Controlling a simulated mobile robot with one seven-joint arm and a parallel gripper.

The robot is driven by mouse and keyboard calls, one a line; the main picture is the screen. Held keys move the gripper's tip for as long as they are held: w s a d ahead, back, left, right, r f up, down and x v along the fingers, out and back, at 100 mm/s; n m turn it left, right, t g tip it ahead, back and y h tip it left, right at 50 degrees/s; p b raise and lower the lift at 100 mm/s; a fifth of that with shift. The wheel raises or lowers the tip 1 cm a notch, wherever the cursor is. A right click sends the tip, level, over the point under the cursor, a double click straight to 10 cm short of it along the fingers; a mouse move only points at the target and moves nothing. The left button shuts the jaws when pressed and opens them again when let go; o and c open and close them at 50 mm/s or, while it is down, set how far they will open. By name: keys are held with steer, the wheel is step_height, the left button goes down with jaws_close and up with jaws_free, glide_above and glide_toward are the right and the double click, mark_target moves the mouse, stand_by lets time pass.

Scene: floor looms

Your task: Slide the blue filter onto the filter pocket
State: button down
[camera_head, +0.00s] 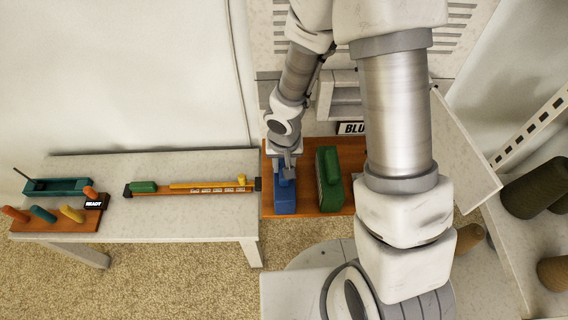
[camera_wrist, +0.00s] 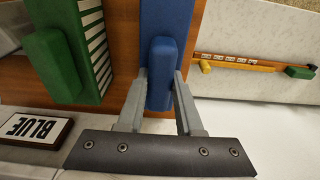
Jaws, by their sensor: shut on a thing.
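The blue filter (camera_head: 285,197) is an upright block with a raised handle, over the left end of a brown wooden tray (camera_head: 309,211). My gripper (camera_head: 286,174) is shut on its handle. In the wrist view, the two fingers of my gripper (camera_wrist: 161,78) lie on either side of the handle of the blue filter (camera_wrist: 165,20). I cannot tell whether the filter rests on the tray or is slightly raised. I cannot make out the filter pocket; my arm hides part of the area behind the tray.
A green filter (camera_head: 328,180) stands close to the right on the tray. A BLUE sign (camera_head: 351,128) stands behind it, partly hidden by my arm. A white table (camera_head: 190,222) at left holds a yellow slider bar (camera_head: 208,186) and a teal tray (camera_head: 58,186). Thread cones (camera_head: 535,187) stand at right.

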step_height(320, 180, up, 12)
steer(key=p, duration=0.9)
steer(key=shift+f, duration=0.25)
stand_by(0.7)
